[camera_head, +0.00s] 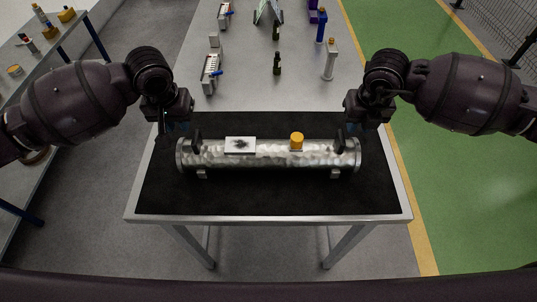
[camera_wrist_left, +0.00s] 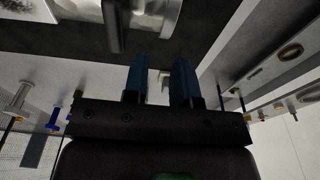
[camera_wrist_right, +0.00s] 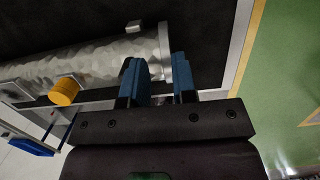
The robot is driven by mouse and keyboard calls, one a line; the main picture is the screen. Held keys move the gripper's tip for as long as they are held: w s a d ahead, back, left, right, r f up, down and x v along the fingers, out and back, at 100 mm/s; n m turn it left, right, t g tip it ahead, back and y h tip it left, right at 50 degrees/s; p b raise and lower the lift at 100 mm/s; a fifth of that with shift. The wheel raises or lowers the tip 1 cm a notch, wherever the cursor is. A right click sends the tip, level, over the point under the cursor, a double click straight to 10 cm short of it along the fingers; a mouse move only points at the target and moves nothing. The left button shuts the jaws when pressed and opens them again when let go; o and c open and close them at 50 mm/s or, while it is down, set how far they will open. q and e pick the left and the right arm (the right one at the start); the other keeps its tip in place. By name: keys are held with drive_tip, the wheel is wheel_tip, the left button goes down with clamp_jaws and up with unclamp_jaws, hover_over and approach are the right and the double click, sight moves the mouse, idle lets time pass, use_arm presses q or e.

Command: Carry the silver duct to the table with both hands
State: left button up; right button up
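The silver duct (camera_head: 268,158) lies level on the black mat (camera_head: 270,200) of a table. It has a dark upright handle near its left end (camera_head: 197,142) and another near its right end (camera_head: 340,143), a white plate and an orange cap. My left gripper (camera_head: 178,128) is above and behind the left end. Its blue fingers (camera_wrist_left: 162,75) are apart and empty, clear of the handle in the left wrist view (camera_wrist_left: 115,25). My right gripper (camera_head: 352,127) is at the right end. Its fingers (camera_wrist_right: 158,75) are apart, beside the duct's end flange; the right handle is hidden there.
The grey table (camera_head: 270,85) continues behind the mat and carries several small fittings and clamps. Another table with parts (camera_head: 30,60) stands at the left. Green floor (camera_head: 440,200) with a yellow line lies at the right. The mat's front strip is clear.

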drive_tip(key=shift+r, duration=0.1)
use_arm(q)
wheel_tip(320, 180, up, 11)
drive_tip(key=s, duration=0.1)
drive_tip(key=shift+s+r, duration=0.2)
drive_tip(key=shift+s, duration=0.1)
use_arm(e)
wheel_tip(320, 180, up, 12)
drive_tip(key=s, duration=0.1)
drive_tip(key=shift+s, duration=0.35)
idle(0.4)
